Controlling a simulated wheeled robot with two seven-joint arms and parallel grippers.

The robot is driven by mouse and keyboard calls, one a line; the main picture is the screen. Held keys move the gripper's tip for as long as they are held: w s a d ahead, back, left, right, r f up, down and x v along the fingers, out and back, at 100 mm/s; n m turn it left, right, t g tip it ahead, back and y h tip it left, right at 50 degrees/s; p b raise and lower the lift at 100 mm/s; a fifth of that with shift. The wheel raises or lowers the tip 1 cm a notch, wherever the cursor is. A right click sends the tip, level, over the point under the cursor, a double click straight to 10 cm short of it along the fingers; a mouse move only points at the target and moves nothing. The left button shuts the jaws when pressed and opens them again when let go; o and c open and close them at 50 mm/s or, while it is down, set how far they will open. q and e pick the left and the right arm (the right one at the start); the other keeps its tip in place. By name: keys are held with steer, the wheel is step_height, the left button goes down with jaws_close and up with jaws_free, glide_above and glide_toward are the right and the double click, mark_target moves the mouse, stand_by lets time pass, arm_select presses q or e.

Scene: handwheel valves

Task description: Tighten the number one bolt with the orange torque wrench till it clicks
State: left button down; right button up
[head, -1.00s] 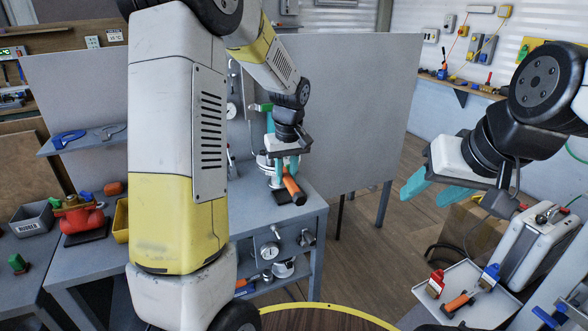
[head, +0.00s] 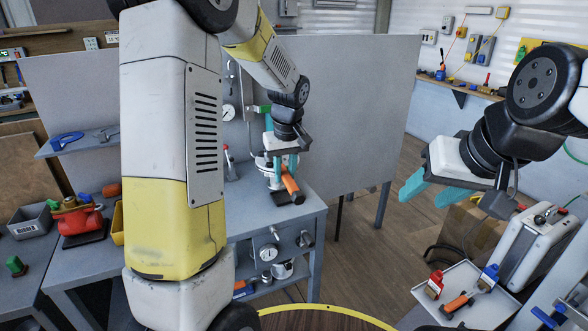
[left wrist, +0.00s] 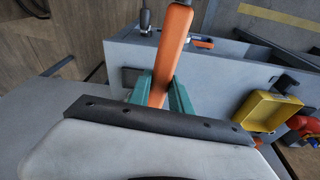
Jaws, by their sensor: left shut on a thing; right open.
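My left gripper (head: 283,165) is shut on the orange handle (head: 291,186) of the torque wrench, above the grey workbench by the upright panel. In the left wrist view the orange handle (left wrist: 170,52) runs between the two teal fingers (left wrist: 158,92). The wrench's head is not clear in either view. A pale metal round fitting (head: 264,163) stands behind the gripper and is partly hidden by it. I cannot make out the number one bolt or any bolt number. My right gripper (head: 428,186) is open and empty at the right, away from the bench.
A red valve body (head: 78,220), a grey bin (head: 33,219) and a yellow bin (head: 118,224) stand at the left. A tray (head: 450,282) at the lower right holds another orange-handled tool (head: 458,302). A silver case (head: 535,245) stands beside it. Open floor lies between.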

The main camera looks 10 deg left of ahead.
arm_select(q)
steer(key=shift+r, duration=0.25)
steer(key=shift+r, duration=2.5)
